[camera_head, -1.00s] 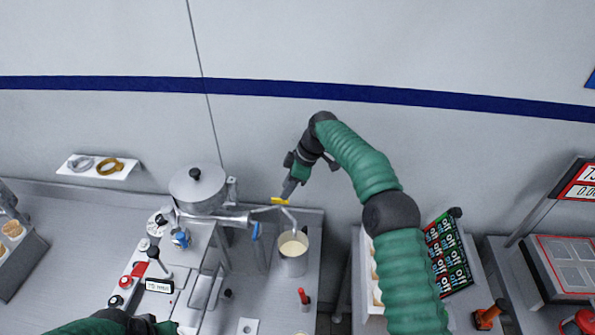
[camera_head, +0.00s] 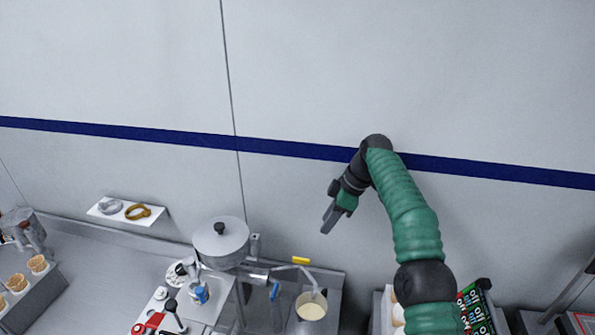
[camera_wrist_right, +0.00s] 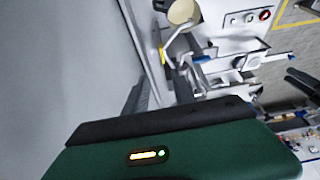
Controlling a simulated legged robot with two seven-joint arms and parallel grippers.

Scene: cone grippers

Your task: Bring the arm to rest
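My right arm (camera_head: 405,210) comes up from the lower right in the head view, green and ribbed, and bends toward the left. My right gripper (camera_head: 327,228) points down and left in front of the wall, above the machine. Its fingers look close together with nothing visible between them, but the gap is too small to judge. The right wrist view shows a green and black housing (camera_wrist_right: 160,140) of mine across the bottom. My left gripper is not in the head view.
Below stands a machine with a round metal hopper (camera_head: 221,241), a yellow-tipped lever (camera_head: 301,261) and a cup of cream-coloured stuff (camera_head: 311,307). A white shelf (camera_head: 110,212) holds two rings. Cones (camera_head: 38,264) stand at far left, black-and-green packets (camera_head: 476,308) at right. The wall space around the gripper is clear.

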